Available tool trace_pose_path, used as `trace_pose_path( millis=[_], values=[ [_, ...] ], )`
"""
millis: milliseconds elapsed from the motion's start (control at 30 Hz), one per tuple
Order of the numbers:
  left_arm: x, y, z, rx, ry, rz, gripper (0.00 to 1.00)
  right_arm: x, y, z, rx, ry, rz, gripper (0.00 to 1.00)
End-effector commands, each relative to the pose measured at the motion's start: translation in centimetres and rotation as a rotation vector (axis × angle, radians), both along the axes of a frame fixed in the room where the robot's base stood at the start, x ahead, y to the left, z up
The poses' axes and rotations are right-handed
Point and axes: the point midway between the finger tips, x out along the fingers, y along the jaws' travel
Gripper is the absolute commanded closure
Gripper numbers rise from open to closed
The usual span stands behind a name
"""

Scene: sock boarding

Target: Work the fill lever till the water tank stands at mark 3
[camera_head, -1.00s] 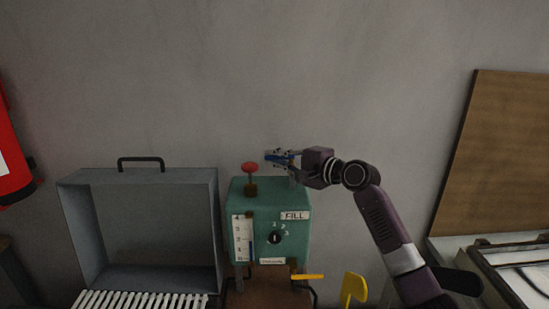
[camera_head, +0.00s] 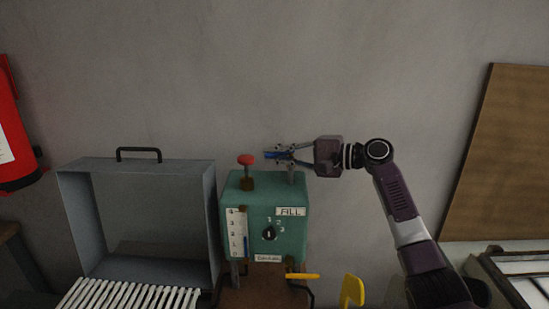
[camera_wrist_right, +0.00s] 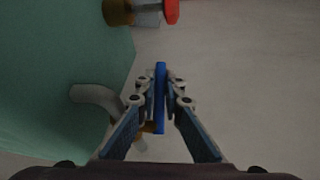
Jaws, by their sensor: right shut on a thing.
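The teal tank unit (camera_head: 290,192) stands at lower centre in the head view, labelled FILL. Its white level gauge (camera_head: 234,226) has numbered marks and a blue column (camera_head: 246,245) that ends in the lower half, around mark 2; the exact level is too small to read. A blue lever (camera_wrist_right: 160,97) sits above the unit's top; in the head view its blue end (camera_head: 271,155) shows at my fingertips. My right gripper (camera_head: 280,153) is shut on this lever, with a finger on either side in the wrist view. My left gripper is out of view.
A red knob (camera_head: 246,160) stands on the unit's top, left of my fingertips. A dial (camera_head: 268,233) is on its front. A grey open box (camera_head: 186,167) stands at left; yellow handles (camera_head: 352,291) are at lower right.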

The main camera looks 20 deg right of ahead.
Motion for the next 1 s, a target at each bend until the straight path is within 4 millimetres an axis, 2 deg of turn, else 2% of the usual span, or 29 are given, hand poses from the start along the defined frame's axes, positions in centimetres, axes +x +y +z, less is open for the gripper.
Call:
trace_pose_path(
  millis=[433, 467, 500, 667, 767, 867, 1000],
  values=[
    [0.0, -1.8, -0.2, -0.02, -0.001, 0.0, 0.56, -0.2, 0.0, -0.2, -0.001, 0.002, 0.036, 1.0],
    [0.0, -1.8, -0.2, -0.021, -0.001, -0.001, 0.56, -0.2, 0.0, -0.2, -0.001, 0.002, 0.036, 0.89],
    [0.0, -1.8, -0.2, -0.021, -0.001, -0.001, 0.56, -0.2, 0.0, -0.2, -0.001, 0.002, 0.036, 0.84],
    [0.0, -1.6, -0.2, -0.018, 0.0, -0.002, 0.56, -0.2, 0.0, -0.1, -0.001, 0.001, 0.035, 0.84],
    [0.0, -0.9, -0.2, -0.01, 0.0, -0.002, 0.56, -0.2, 0.0, -0.1, 0.0, 0.0, 0.035, 0.84],
    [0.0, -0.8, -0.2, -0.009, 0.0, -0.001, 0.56, -0.6, -0.5, 0.0, -0.001, -0.001, 0.033, 0.84],
    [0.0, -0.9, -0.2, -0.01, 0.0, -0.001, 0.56, -1.8, -2.2, 0.3, -0.001, 0.0, 0.032, 0.84]
  ],
)
